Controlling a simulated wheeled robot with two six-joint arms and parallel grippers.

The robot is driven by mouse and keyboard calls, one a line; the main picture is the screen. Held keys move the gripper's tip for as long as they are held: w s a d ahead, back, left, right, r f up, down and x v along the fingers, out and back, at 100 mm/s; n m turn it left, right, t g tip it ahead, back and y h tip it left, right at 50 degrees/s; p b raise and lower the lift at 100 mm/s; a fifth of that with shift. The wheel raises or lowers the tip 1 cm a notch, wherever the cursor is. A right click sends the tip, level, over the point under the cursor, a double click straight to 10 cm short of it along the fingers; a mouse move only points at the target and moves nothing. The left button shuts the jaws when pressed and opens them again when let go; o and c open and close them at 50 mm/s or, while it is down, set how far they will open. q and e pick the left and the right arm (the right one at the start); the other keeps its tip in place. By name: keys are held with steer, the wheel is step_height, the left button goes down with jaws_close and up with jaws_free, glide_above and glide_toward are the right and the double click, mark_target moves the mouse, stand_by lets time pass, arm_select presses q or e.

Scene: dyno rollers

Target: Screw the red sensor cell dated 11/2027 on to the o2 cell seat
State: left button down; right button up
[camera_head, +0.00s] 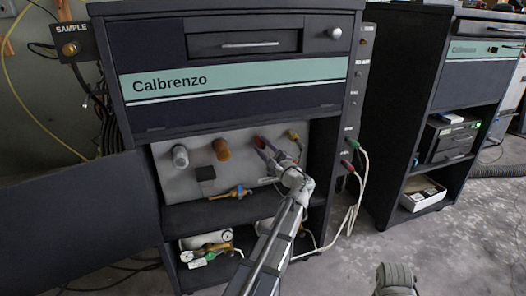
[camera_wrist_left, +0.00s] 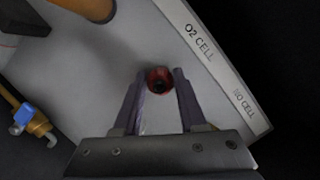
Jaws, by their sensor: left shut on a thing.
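The red cell (camera_wrist_left: 160,74) is a round, dark-centred piece between the fingertips of my left gripper (camera_wrist_left: 160,86) in the left wrist view. In the head view a small dark red end (camera_head: 259,142) shows at the same gripper (camera_head: 268,152), in front of the grey panel. The gripper is shut on the red cell. The "O2 CELL" label (camera_wrist_left: 199,42) is on the panel strip just beyond it. The seat itself is hidden behind the cell and fingers, so I cannot tell whether they touch. No date is readable.
The grey panel (camera_head: 240,185) sits inside the dark cabinet's open bay. An orange-brown cylinder (camera_head: 221,149) and a silver one (camera_head: 180,156) stick out to the left. A brass fitting (camera_head: 293,135) is close on the right. A blue-handled valve (camera_head: 239,191) is below.

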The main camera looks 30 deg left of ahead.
arm_select(q)
steer(key=shift+a+r, duration=0.1)
steer(key=shift+r, duration=0.1)
steer(key=c, duration=0.8)
jaws_free()
steer(key=shift+s+r, duration=0.1)
steer(key=o, duration=0.4)
steer(key=shift+d, duration=0.2)
steer(key=b+v, duration=0.1)
steer(key=v, duration=0.6)
steer(key=shift+s+d, duration=0.15)
steer(key=shift+d, duration=0.1)
